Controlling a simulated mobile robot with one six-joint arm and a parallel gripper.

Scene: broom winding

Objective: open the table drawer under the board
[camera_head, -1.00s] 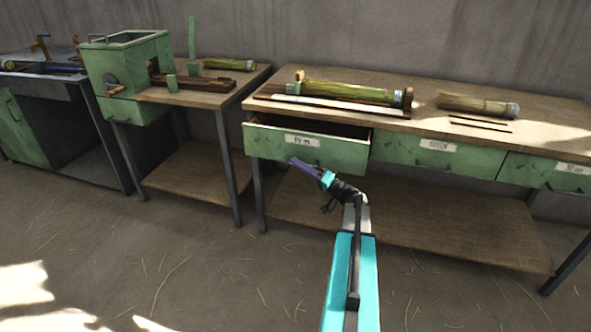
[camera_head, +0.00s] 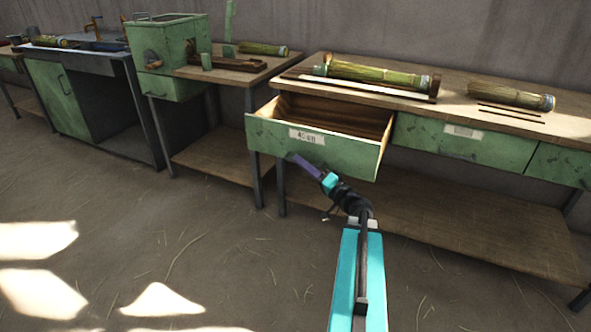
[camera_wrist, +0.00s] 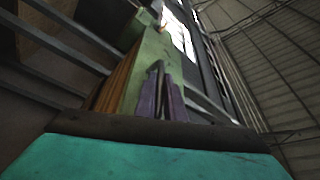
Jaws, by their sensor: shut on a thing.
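The green table drawer (camera_head: 345,154) with a white label is pulled well out of the wooden table (camera_head: 420,108), below the board (camera_head: 355,86). Its wooden inside shows and looks empty. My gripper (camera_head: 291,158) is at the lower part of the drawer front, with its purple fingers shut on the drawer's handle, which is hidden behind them. In the wrist view, the purple fingers (camera_wrist: 162,98) are close together against the green drawer front (camera_wrist: 152,62).
A bundle of stalks (camera_head: 378,75) lies by the board and another bundle (camera_head: 510,96) lies to the right. Two other drawers in the table are shut. A green machine (camera_head: 170,42) stands on a smaller table at left. The floor in front is clear.

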